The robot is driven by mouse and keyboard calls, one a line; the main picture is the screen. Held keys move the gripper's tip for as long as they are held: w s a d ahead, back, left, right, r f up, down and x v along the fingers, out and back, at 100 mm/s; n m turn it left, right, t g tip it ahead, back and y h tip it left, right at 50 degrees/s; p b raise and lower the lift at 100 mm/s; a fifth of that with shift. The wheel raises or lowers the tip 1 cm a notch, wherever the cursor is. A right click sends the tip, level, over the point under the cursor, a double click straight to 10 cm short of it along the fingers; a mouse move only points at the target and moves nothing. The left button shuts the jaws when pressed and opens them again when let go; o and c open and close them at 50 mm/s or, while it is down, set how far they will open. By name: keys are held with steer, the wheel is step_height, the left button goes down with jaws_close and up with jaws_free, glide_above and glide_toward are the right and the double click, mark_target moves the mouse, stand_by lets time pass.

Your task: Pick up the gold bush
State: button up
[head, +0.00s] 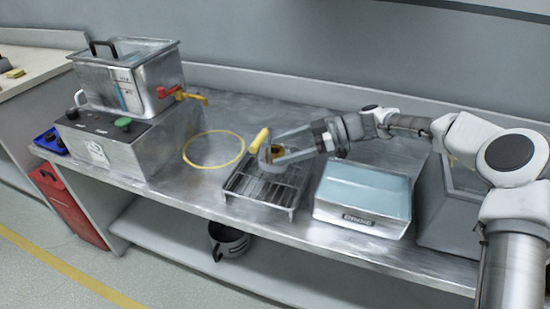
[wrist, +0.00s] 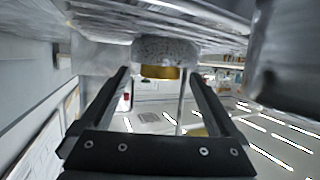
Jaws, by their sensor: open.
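The gold bush (wrist: 160,72) shows in the wrist view as a gold band against a speckled grey round piece, between the tips of my fingers. In the head view a gold patch (head: 274,152) shows at the finger ends, over the slatted metal rack (head: 262,187). My gripper (head: 278,150) is open and reaches in from the right, low above the rack. In the wrist view my gripper (wrist: 158,74) has one finger on each side of the bush, with gaps visible. The fingers partly hide the bush in the head view.
A yellow handle (head: 260,140) stands up at the rack, close to my fingertips. A rinse tray (head: 362,195) sits right of the rack, with a grey bin (head: 447,215) beyond. A yellow ring (head: 214,165) lies left on the bench, before a tank (head: 125,78) on a control box.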

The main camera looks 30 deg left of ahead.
jaws_close()
stand_by(0.3)
steer(key=shift+r, duration=0.15)
